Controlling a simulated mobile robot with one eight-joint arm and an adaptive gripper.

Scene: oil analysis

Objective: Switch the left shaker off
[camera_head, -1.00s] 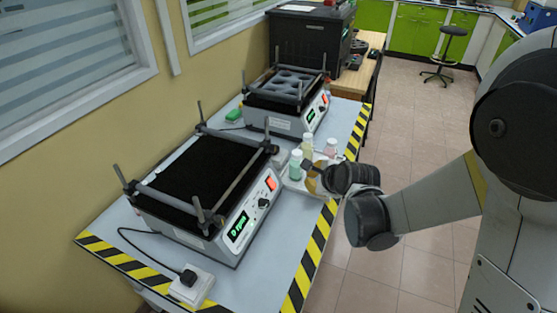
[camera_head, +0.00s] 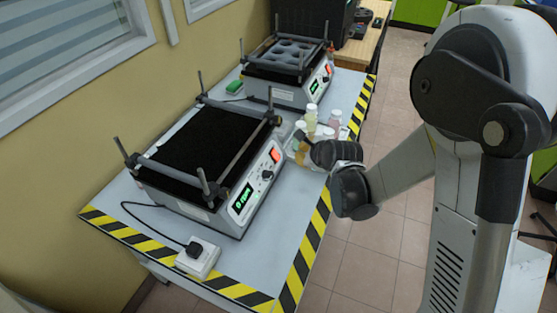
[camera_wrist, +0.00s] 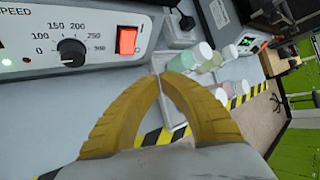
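The left shaker (camera_head: 190,208) is the nearer one, with a black platform and grey bars. Its front panel has a green display (camera_head: 241,199) that appears to read 0 rpm, a black knob (camera_head: 267,175) and a red switch (camera_head: 275,155). In the wrist view the red switch (camera_wrist: 127,40) glows, and the speed knob (camera_wrist: 71,52) is left of it. My gripper (camera_head: 294,149) is beside the panel's right end, apart from the switch. In the wrist view, the yellow fingers of my gripper (camera_wrist: 160,78) meet at the tips, shut with nothing visible between them.
Several bottles (camera_head: 311,117) stand just beyond my gripper and also show in the wrist view (camera_wrist: 203,55). A second shaker (camera_head: 272,95) stands behind. A white socket box (camera_head: 198,259) with a plugged cable sits at the front. Striped tape marks the table (camera_head: 265,240) edge.

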